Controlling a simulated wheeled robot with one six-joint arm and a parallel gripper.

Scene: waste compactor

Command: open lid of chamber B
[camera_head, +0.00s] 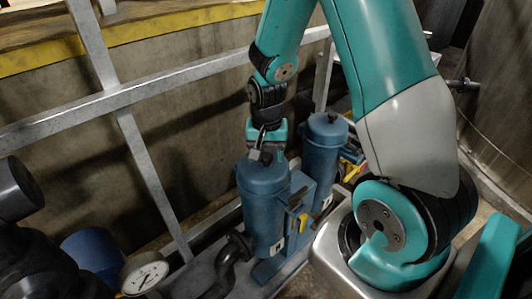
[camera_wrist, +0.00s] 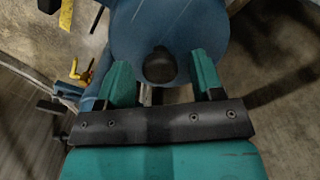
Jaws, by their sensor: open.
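Two blue cylindrical chambers stand side by side in the head view: a front chamber (camera_head: 262,215) and a rear chamber (camera_head: 323,150). Each has a small white label, too small to read, so I cannot tell which is B. The front chamber's domed lid (camera_head: 258,178) is down. My gripper (camera_head: 262,153) is just above this lid, pointing down. In the wrist view the round blue lid (camera_wrist: 190,30) carries a dark knob (camera_wrist: 159,65). My open gripper (camera_wrist: 163,78) has one finger on each side of the knob, with gaps visible. Contact cannot be told.
A grey metal railing (camera_head: 150,95) runs behind the chambers. A dark pipe (camera_head: 232,258) and a pressure gauge (camera_head: 144,272) are at lower left. A concrete wall is behind.

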